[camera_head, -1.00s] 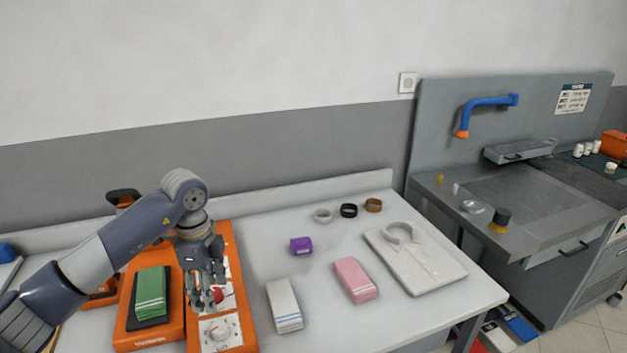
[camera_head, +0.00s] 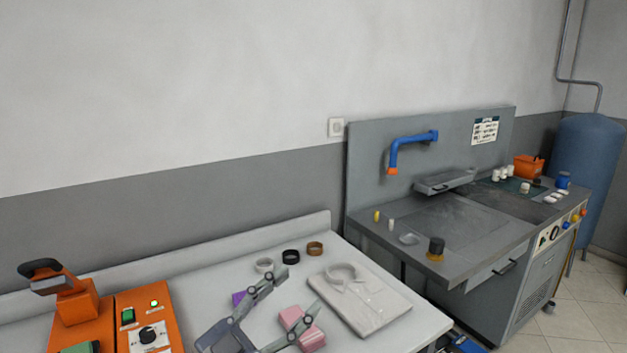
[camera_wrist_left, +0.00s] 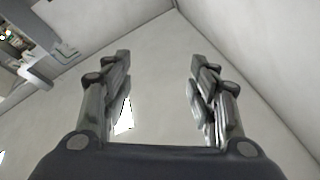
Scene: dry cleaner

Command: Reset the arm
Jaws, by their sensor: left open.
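My left gripper (camera_head: 298,291) is at the lower middle of the head view, in front of the table. Its two fingers are spread apart with nothing between them. In the left wrist view its fingers (camera_wrist_left: 160,66) are also wide apart and empty, with pale wall or ceiling beyond. Behind the fingers in the head view, a pink folded towel (camera_head: 303,328) and a purple item (camera_head: 238,298) are partly covered. My right gripper is not in view.
An orange machine (camera_head: 150,310) with a lit green button stands at the left. A folded white shirt (camera_head: 365,308) and several rolled belts (camera_head: 290,256) lie on the white table (camera_head: 410,312). A grey workbench (camera_head: 465,228) with a blue nozzle arm (camera_head: 410,140) stands at the right.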

